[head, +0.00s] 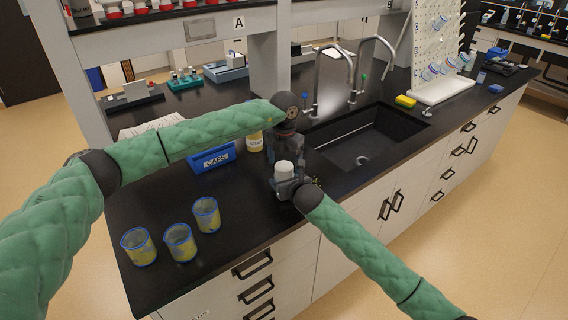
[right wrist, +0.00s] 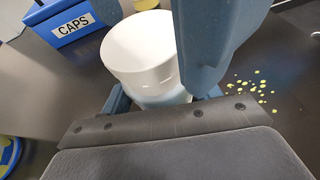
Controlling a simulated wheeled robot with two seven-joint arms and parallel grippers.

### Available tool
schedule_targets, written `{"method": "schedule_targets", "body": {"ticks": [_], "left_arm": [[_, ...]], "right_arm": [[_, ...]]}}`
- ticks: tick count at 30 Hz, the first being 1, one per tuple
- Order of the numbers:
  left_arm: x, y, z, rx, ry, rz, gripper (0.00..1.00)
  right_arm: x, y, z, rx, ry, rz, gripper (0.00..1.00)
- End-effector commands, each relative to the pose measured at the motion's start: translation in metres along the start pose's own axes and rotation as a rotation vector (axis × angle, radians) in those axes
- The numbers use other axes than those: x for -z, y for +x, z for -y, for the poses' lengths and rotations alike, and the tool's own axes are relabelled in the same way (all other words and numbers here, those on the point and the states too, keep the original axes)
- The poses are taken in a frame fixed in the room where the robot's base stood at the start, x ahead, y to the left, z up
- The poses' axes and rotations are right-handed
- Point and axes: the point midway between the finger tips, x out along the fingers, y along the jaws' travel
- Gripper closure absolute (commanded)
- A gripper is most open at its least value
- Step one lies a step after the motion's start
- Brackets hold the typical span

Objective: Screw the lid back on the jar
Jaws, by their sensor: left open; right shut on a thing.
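A white lid (head: 284,168) sits on top of the jar and looks level; how tightly it is seated cannot be told. It fills the middle of the right wrist view (right wrist: 140,48), with the pale jar (right wrist: 165,96) showing just below it. My right gripper (head: 285,186) is shut on the jar and holds it upright by the counter's front edge. My left gripper (head: 287,152) points down from above and is open at the lid. One of its fingers stands close beside the lid in the right wrist view; contact cannot be told.
Several blue-rimmed beakers (head: 180,243) stand at the front left. Yellow drops (right wrist: 250,84) lie on the counter beside the jar. The sink (head: 365,138) opens to the right.

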Motion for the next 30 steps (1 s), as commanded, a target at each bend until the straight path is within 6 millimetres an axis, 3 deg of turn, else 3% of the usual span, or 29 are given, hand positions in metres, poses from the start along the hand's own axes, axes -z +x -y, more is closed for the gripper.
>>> {"method": "schedule_targets", "body": {"ticks": [15,21,30], "left_arm": [[-0.001,-0.091,-0.002,-0.003,-0.003,0.003,0.2],[-0.001,-0.106,-0.002,-0.003,-0.003,0.003,0.2],[-0.001,-0.109,-0.002,-0.003,-0.004,0.002,0.2]], "right_arm": [[0.001,0.0,0.0,0.001,0.0,-0.002,1.0],[0.001,0.0,0.0,0.001,0.0,-0.002,1.0],[0.001,0.0,0.001,0.001,0.0,-0.002,1.0]]}}
